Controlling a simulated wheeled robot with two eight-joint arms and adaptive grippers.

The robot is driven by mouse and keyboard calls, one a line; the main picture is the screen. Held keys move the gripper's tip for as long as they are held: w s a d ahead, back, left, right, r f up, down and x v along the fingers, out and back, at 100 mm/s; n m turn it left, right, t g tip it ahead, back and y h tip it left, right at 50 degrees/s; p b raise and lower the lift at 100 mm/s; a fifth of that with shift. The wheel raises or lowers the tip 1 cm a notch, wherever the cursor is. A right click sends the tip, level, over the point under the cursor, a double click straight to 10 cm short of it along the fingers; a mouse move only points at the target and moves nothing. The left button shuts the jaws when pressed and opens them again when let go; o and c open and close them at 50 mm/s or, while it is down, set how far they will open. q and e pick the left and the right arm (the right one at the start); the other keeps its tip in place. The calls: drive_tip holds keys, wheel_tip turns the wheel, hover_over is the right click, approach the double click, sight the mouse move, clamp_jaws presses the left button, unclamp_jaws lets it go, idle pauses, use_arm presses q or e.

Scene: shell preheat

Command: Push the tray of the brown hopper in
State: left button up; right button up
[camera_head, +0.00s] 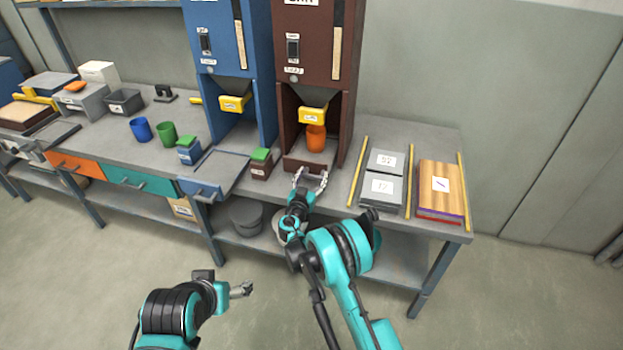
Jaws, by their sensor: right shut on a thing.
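The brown hopper (315,50) stands at the back of the bench. Its brown tray (292,164) shows at the hopper's foot, with its front toward me. An orange cup (316,140) stands upright under the hopper's yellow spout (313,115). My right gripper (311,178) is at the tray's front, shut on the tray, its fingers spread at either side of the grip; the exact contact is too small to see. My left gripper (243,290) hangs low over the floor in front of the bench, away from everything; its finger gap is unclear.
Left of it stands a blue hopper (229,45) with its blue tray (225,163) sticking out. A brown box with a green lid (261,167) stands close left of the brown tray.

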drive_tip(key=shift+w+d+r, duration=0.1)
drive_tip(key=shift+w+d, duration=0.1)
drive_tip(key=shift+w, duration=0.4)
drive_tip(key=o, duration=1.7)
drive_tip(key=shift+w, duration=0.15)
drive_tip(key=v, duration=1.2)
